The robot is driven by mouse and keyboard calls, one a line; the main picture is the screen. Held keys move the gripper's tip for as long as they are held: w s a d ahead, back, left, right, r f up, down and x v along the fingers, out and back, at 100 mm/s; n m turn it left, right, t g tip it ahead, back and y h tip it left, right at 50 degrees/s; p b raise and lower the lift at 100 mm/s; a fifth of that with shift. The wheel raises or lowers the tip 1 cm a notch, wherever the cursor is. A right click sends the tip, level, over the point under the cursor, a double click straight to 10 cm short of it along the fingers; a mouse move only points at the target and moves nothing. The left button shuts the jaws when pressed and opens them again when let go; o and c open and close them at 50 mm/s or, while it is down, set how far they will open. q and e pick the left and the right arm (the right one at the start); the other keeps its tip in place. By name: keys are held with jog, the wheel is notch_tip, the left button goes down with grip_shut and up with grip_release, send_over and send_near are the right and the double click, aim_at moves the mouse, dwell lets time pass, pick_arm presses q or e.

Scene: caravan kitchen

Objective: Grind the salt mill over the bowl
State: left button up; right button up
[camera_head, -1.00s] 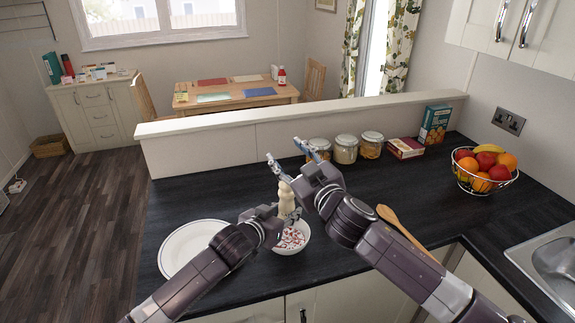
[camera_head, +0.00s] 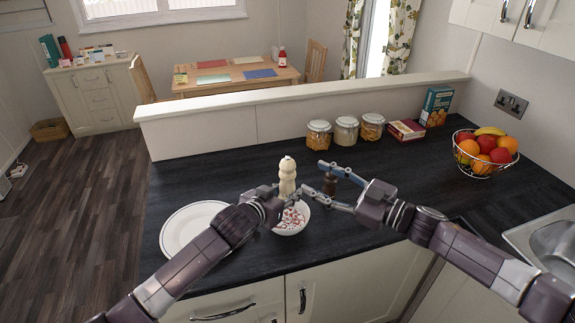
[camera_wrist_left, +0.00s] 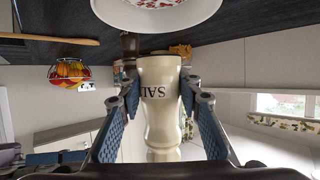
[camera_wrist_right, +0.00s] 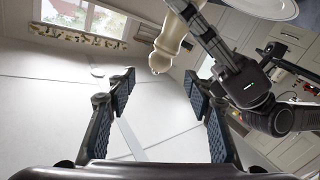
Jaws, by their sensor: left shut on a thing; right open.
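The cream salt mill (camera_head: 287,176) stands upright over the back of the white bowl (camera_head: 291,230), which holds red and white contents. My left gripper (camera_head: 276,193) is shut on the mill from the left. The left wrist view shows the mill (camera_wrist_left: 160,110) upside down, lettered "SAL", between the finger pads, with the bowl (camera_wrist_left: 155,22) by its lower end. My right gripper (camera_head: 313,177) is open just right of the mill, its fingers pointing left towards it. In the right wrist view, the space between the fingers (camera_wrist_right: 158,80) is empty; the mill (camera_wrist_right: 170,45) is beyond them.
A white plate (camera_head: 172,238) lies left of the bowl. Several jars (camera_head: 346,131), boxes (camera_head: 437,105) and a fruit basket (camera_head: 484,165) stand behind and right.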

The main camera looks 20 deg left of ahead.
aim_at(287, 165)
jog(key=x, duration=1)
jog(key=shift+w, duration=0.1)
jog(key=c, duration=1.2)
